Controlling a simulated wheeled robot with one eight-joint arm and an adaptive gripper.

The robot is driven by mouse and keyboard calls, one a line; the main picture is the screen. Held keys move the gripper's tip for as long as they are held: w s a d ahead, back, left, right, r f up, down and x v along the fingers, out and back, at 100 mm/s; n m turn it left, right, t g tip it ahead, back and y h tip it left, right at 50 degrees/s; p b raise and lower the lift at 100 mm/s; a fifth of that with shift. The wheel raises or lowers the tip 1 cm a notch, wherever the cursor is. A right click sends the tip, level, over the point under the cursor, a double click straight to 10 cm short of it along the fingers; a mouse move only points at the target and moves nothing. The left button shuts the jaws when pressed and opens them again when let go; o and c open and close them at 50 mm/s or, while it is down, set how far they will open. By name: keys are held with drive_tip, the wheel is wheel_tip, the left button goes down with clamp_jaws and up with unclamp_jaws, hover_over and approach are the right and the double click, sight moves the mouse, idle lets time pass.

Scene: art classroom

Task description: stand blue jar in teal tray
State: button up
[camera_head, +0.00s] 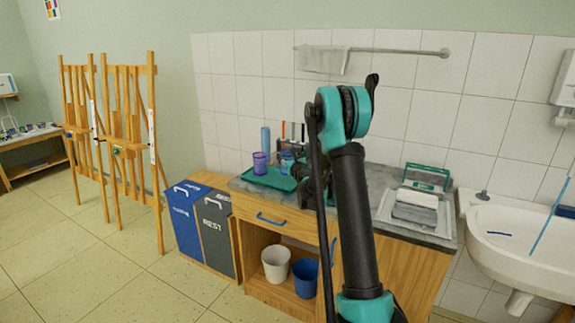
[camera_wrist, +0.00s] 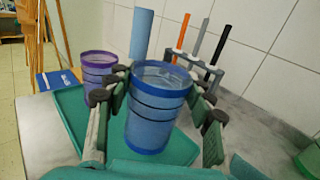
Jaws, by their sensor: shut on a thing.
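The blue jar (camera_wrist: 158,115) is a translucent cup with dark blue bands, and it stands upright between my gripper's fingers in the wrist view. My gripper (camera_wrist: 165,95) is shut on it, with one finger on each side. The teal tray (camera_wrist: 72,112) lies on the counter under and behind the jar. I cannot tell whether the jar's base touches the tray. In the head view the tray (camera_head: 262,180) is at the counter's left end, and the jar (camera_head: 287,162) is partly hidden by my gripper (camera_head: 308,180).
A purple jar (camera_wrist: 98,68) stands on the tray, left of the blue jar. A blue roll (camera_wrist: 141,34) and a rack with several coloured tools (camera_wrist: 205,62) stand behind. A grey tray with a roller (camera_head: 415,212) and a sink (camera_head: 515,235) are to the right.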

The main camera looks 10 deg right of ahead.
drive_tip(key=shift+f, duration=1.9)
drive_tip(key=o, duration=1.1)
drive_tip(key=shift+f, duration=0.1)
drive_tip(key=shift+o, duration=0.2)
